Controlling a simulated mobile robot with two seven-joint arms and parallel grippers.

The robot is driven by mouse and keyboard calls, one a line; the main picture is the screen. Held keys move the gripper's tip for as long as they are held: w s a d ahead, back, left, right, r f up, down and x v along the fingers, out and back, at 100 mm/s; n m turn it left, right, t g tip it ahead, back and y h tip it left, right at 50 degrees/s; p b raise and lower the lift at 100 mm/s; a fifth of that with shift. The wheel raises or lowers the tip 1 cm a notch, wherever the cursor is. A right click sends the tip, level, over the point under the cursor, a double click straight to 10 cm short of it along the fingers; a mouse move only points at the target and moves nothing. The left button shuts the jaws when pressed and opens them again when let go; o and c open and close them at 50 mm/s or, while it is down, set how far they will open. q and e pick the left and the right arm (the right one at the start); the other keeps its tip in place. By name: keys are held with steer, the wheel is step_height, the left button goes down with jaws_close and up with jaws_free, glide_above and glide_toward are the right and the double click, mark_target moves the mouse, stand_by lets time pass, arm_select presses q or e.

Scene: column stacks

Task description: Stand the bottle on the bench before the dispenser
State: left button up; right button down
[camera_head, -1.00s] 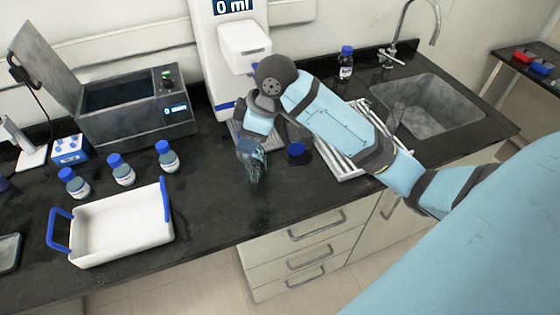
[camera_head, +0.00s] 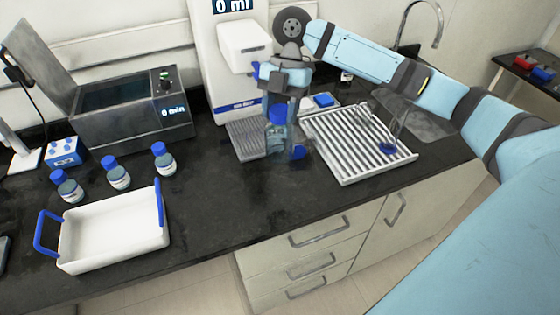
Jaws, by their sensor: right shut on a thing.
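The clear bottle (camera_head: 277,144) with a blue top (camera_head: 278,115) is upright in the head view, just in front of and to the right of the dispenser's grey grated tray (camera_head: 243,138). My right gripper (camera_head: 281,103) points down and is shut on it near its top. I cannot tell whether the bottle's base touches the bench (camera_head: 215,205). The white dispenser (camera_head: 228,80) stands behind, its display reading 0 ml. A blue cap (camera_head: 299,152) lies on the bench close beside the bottle's right side. My left gripper is out of view.
A white drying rack (camera_head: 362,150) stands close on the right, with the sink (camera_head: 425,122) behind it. On the left are several blue-capped bottles (camera_head: 118,178), a white tray (camera_head: 112,232) with blue handles and a water bath (camera_head: 135,120). The bench front is clear.

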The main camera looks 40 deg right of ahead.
mark_target(285, 130)
step_height(285, 130, down, 11)
steer(key=shift+r+p, duration=0.15)
steer(key=shift+p, duration=0.15)
steer(key=shift+f, duration=2.15)
steer(key=c, duration=0.5)
jaws_free()
steer(key=shift+c, duration=0.2)
steer(key=v, duration=0.7)
steer(key=shift+r+b, duration=0.3)
steer(key=shift+r, duration=0.1)
